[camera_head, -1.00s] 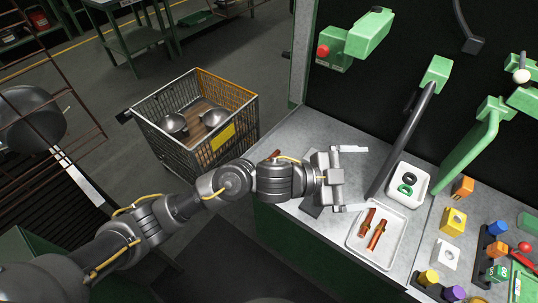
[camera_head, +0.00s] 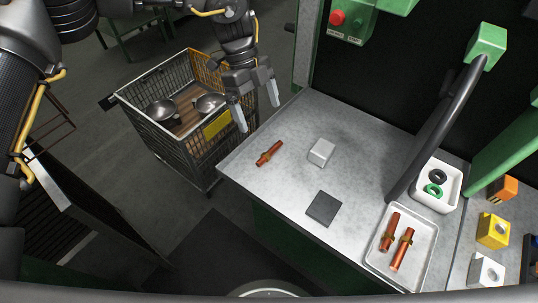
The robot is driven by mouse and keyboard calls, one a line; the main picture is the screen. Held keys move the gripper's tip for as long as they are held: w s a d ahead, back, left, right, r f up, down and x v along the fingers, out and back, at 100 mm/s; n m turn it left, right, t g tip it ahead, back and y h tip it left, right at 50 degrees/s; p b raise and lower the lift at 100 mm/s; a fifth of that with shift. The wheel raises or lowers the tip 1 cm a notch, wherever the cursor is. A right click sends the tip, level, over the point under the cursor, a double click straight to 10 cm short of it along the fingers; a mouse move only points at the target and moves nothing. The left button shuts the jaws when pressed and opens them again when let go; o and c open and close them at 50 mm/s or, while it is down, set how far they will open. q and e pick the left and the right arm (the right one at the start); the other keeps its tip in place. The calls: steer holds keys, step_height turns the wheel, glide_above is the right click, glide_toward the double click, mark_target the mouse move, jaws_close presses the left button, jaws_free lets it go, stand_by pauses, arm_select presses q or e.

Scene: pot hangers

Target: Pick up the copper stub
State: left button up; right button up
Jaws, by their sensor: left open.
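A copper stub (camera_head: 269,153) lies alone on the left part of the grey bench top (camera_head: 272,207), tilted in the picture. Two more copper pieces, one at the left (camera_head: 390,232) and one at the right (camera_head: 402,249), lie in a white tray (camera_head: 371,258) at the front right of the bench. My left gripper (camera_head: 258,113) is open and empty, with its fingers pointing down. In the picture it is above and left of the lone stub, apart from it, over the cart's right edge. My right gripper is not in view.
A light grey block (camera_head: 321,152) and a dark flat square (camera_head: 323,208) lie on the bench. A white dish with rings (camera_head: 448,197) and a slanting dark bar (camera_head: 438,128) stand at the right. A wire cart (camera_head: 196,152) with metal bowls stands left of the bench.

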arm_select(q)
glide_above(270, 151)
steer(key=w+a, duration=0.2)
steer(key=f, duration=0.4)
steer(key=shift+w+d+f+p, duration=0.2)
steer(key=shift+f+p, duration=0.1)
steer(key=shift+f, duration=0.05)
steer(key=shift+s+f, duration=0.15)
steer(key=shift+f, duration=0.2)
steer(key=p+x, duration=0.1)
steer(key=x, duration=0.3)
steer(key=shift+s+f, duration=0.1)
steer(key=shift+s, duration=0.05)
steer(key=shift+d+f, duration=0.1)
steer(key=shift+f, duration=0.15)
steer(key=c, duration=0.7)
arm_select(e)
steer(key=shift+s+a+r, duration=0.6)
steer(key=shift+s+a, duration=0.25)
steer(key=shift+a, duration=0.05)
